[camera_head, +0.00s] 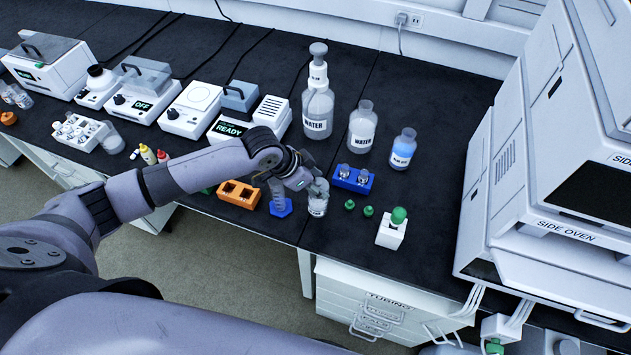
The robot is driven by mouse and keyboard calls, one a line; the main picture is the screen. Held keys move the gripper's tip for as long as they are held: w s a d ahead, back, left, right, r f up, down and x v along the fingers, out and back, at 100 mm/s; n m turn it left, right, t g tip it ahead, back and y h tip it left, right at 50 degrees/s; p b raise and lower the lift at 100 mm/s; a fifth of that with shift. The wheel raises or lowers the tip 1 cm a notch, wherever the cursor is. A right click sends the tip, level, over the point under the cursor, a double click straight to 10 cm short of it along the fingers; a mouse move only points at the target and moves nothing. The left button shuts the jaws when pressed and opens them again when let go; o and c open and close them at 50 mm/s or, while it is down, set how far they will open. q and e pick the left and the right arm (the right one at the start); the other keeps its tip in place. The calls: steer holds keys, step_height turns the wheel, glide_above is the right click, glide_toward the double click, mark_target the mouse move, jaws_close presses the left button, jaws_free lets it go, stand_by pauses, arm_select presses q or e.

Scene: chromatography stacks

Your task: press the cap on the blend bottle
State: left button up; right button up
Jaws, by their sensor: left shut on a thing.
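My left gripper (306,184) reaches over the front of the black bench. It is shut on a small clear bottle (318,207) with a white label too small to read; the bottle stands upright near the bench's front edge, its upper part partly hidden by the fingers. I cannot tell whether this is the blend bottle or whether a cap is on it. Two loose green caps (349,204) (368,211) lie to its right. A white block (391,232) holds a green-topped item (398,215). My right gripper is not in view.
A blue rack (353,179) with two small vials stands behind the bottle. A blue piece (281,208) and an orange rack (239,194) lie to the left. Water bottles (317,112) (361,128) and a blue-liquid bottle (402,150) stand behind. Bench right of the white block is clear up to the oven.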

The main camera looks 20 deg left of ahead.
arm_select(q)
steer(key=o, duration=1)
steer(key=shift+o, duration=0.3)
steer(key=o, duration=0.4)
steer(key=shift+r+p, duration=3.55)
steer(key=shift+p, duration=0.3)
steer(key=shift+c, duration=0.6)
